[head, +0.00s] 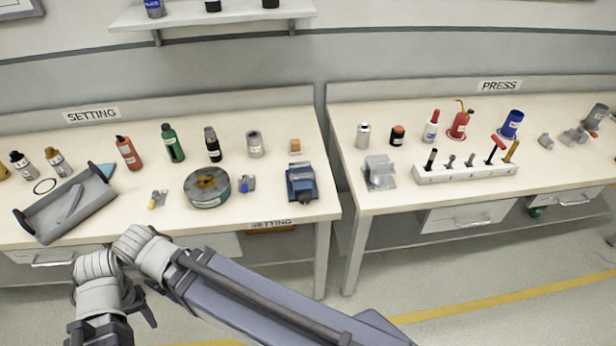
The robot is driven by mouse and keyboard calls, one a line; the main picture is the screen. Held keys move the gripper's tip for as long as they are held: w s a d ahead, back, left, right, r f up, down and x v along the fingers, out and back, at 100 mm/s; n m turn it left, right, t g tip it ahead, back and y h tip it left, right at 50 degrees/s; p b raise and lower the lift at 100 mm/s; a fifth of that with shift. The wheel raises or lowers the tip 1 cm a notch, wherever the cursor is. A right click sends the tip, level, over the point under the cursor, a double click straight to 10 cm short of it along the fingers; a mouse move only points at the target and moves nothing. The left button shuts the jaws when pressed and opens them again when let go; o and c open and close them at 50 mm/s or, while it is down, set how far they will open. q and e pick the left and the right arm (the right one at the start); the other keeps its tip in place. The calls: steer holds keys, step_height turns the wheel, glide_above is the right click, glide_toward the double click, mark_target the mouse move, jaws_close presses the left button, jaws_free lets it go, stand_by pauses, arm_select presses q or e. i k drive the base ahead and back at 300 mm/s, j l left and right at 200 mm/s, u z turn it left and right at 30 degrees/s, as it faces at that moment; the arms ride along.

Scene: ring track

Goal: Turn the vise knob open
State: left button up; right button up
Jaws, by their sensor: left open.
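A blue vise (301,180) with grey jaws sits near the front right corner of the left bench, below the SETTING sign. A small dark round part, which looks like its knob (304,198), faces the bench's front edge. My left gripper (104,328) is at the bottom left of the head view, in front of the bench and well left of the vise. It is open, touches nothing that I can see, and is partly cut off by the picture's edge. My right gripper is out of view.
A round grey-green pot (207,187) stands left of the vise, with a small blue-and-grey item (247,184) between. A grey tray (65,205) lies at far left. Bottles line the bench's back. A gap separates it from the PRESS bench (450,198). Floor in front is clear.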

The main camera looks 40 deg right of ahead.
mark_target(304, 198)
steer(key=z, duration=1.5)
steer(key=k+l+z, duration=0.3)
steer(key=k+l, duration=0.2)
steer(key=l, duration=0.25)
